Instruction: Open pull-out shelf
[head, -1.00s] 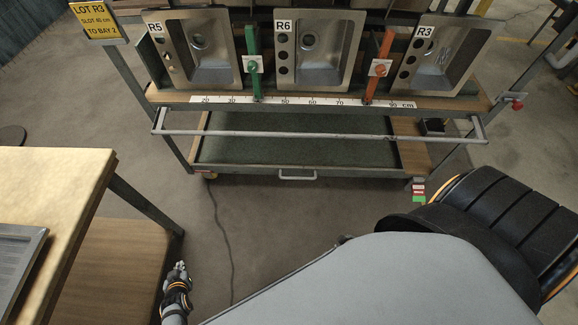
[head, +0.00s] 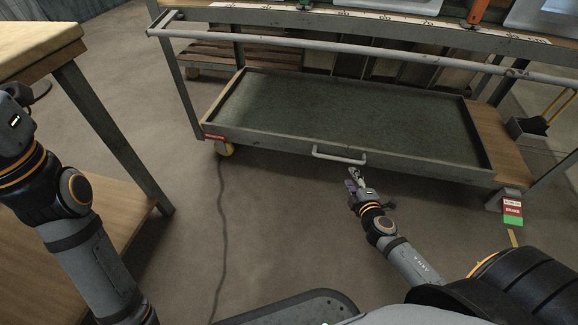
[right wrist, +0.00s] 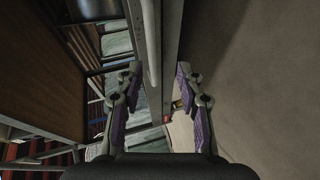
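The pull-out shelf (head: 228,125) is a low tray with a dark green mat, at the bottom of the cart. A pale U-shaped handle (head: 340,157) sits on its front edge. The shelf looks level with the cart's front, not visibly pulled out. My right gripper (head: 354,176) is just in front of and below the handle's right part. In the right wrist view its purple-padded fingers (right wrist: 157,75) are spread, with a pale bar, seemingly the handle (right wrist: 152,45), running between them. I see no grip on it. My left arm is at the left; its fingers are not visible.
A long push bar (head: 350,50) crosses the cart above the shelf. A wooden-topped table (head: 40,45) stands at the left, its leg near my left arm. A cable (head: 222,230) lies on the floor. The floor before the shelf is otherwise clear.

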